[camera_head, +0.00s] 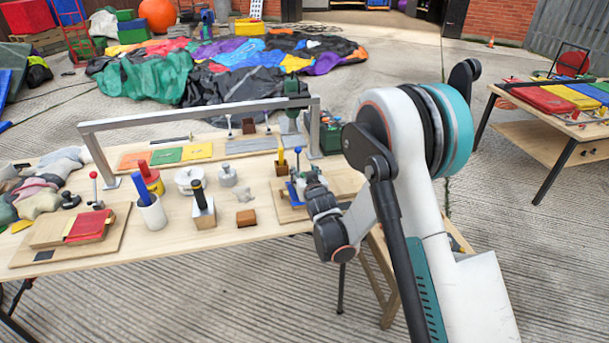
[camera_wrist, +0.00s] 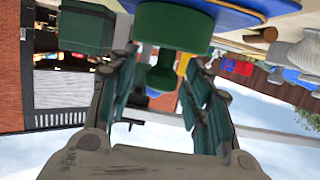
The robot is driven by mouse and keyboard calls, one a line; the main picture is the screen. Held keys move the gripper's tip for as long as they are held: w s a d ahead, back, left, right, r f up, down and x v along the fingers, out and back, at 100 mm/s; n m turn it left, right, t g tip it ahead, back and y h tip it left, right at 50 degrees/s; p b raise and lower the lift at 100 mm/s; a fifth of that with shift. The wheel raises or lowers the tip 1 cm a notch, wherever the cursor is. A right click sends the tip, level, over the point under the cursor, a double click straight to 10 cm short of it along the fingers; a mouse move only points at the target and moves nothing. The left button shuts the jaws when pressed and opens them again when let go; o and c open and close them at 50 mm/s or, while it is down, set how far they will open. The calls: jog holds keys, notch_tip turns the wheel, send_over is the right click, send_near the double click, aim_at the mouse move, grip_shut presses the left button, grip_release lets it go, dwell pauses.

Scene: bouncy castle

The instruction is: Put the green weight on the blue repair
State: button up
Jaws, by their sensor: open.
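The green weight (camera_wrist: 174,28) is a dark green disc with a narrower neck and knob. In the wrist view, which is upside down, it rests on the blue repair (camera_wrist: 235,14). My gripper (camera_wrist: 161,62) is open, with one finger on each side of the weight's knob and a visible gap on both sides. In the head view the blue repair (camera_head: 292,194) lies on a wooden board at the table's right end, beside my gripper (camera_head: 303,180). The weight is not clearly visible there, being hidden by or blending with my gripper.
A metal frame (camera_head: 200,111) spans the back of the table (camera_head: 150,250). A white cup (camera_head: 152,216), a wooden block with a dark handle (camera_head: 203,213) and a small brown block (camera_head: 246,218) stand left of my gripper. A green crate (camera_head: 331,138) sits behind it.

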jog(key=shift+r, duration=0.1)
jog(key=shift+s+r, duration=0.15)
jog(key=shift+s, duration=0.1)
jog(key=shift+v, duration=5.75)
jog(key=s+d+r+m+g+h, duration=0.2)
jog(key=s+d+r+g+h, duration=0.1)
jog(key=s+d+r, duration=0.75)
jog(key=s+d+r+g, duration=0.2)
jog(key=s+d, duration=0.3)
jog(key=s, duration=0.6)
jog(key=s+d+r+g, duration=0.2)
jog(key=s+d, duration=0.3)
jog(key=s, duration=0.6)
jog(key=shift+s+m+h, duration=0.25)
jog(key=shift+m+h, duration=0.05)
